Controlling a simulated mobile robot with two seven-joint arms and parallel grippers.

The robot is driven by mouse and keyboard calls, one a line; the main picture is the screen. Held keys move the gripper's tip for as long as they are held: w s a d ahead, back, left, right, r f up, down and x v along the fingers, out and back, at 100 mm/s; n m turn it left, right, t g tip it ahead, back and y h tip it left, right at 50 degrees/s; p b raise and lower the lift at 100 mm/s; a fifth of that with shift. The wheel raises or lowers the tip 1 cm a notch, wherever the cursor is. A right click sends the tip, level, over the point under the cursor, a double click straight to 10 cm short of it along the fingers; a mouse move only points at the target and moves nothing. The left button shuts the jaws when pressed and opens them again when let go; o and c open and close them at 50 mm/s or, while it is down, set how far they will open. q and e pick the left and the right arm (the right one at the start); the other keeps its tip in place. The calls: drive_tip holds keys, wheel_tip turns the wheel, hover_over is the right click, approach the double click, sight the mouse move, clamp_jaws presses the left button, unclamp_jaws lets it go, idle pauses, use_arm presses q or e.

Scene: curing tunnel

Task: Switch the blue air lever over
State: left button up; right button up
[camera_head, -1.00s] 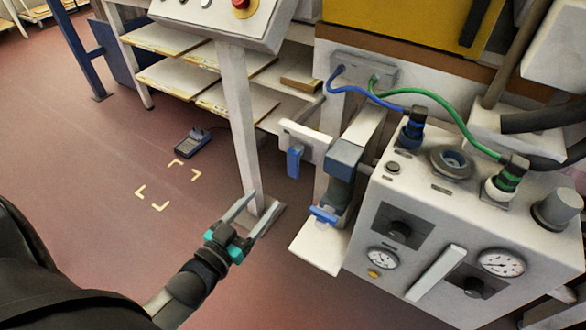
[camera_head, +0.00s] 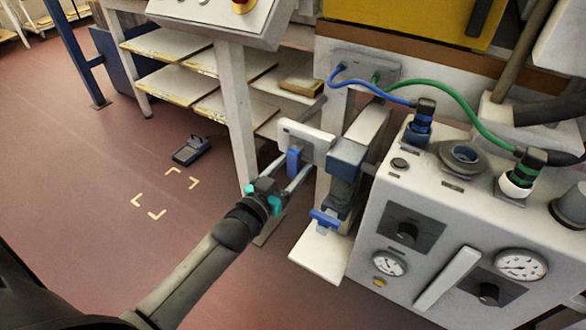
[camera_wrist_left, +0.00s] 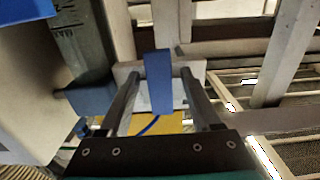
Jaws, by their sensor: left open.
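A blue lever (camera_head: 293,161) hangs down on a small white plate (camera_head: 316,142) at the left side of the machine. In the left wrist view the lever (camera_wrist_left: 158,82) stands upright in front of its white plate. My left gripper (camera_head: 296,166) is open, with one finger on each side of the lever. The wrist view shows the two fingertips (camera_wrist_left: 160,76) flanking it, with a gap on both sides. I cannot tell how far the tips reach past the lever. My right gripper is not in view.
Just right of the lever is a blue-grey unit (camera_head: 347,160) with a blue tab (camera_head: 325,218) below it. The white control box (camera_head: 440,205) with gauges and hoses stands further right. A grey post (camera_head: 237,110) and shelves (camera_head: 178,79) are behind.

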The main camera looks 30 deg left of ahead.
use_arm(q)
drive_tip(key=shift+w, duration=0.3)
clamp_jaws()
idle(0.5)
idle(0.9)
